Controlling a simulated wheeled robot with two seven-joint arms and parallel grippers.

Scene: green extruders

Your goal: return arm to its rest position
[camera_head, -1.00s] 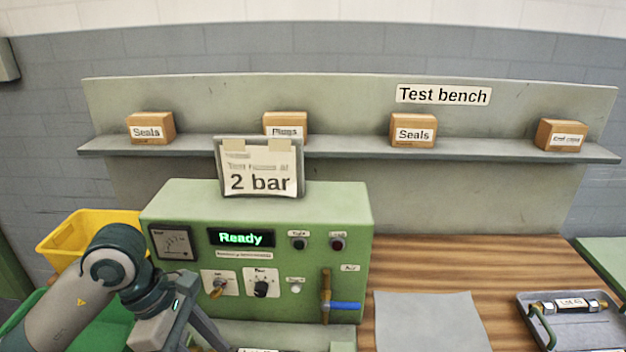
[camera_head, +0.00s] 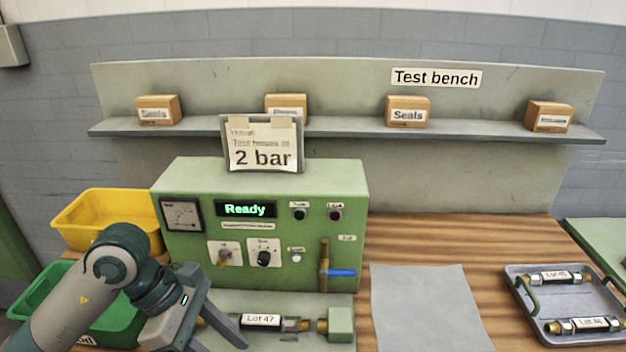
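My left arm comes in from the lower left. Its gripper (camera_head: 222,343) is in front of the green test machine (camera_head: 310,200), low in the view. Its two dark fingers look spread, with nothing seen between them, though the lower one is partly cut off by the frame edge. A hose labelled Lot 47 (camera_head: 261,321) lies on the machine's front ledge, beside the gripper, its right end at a green block (camera_head: 341,324). The left end of the hose is partly hidden by the fingers. My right gripper is not in view.
A yellow bin (camera_head: 78,214) and a green bin (camera_head: 38,288) stand at the left, behind my arm. A grey mat (camera_head: 425,305) lies right of the machine. A metal tray (camera_head: 520,284) at the right holds two labelled hoses. Several boxes sit on the shelf (camera_head: 350,129).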

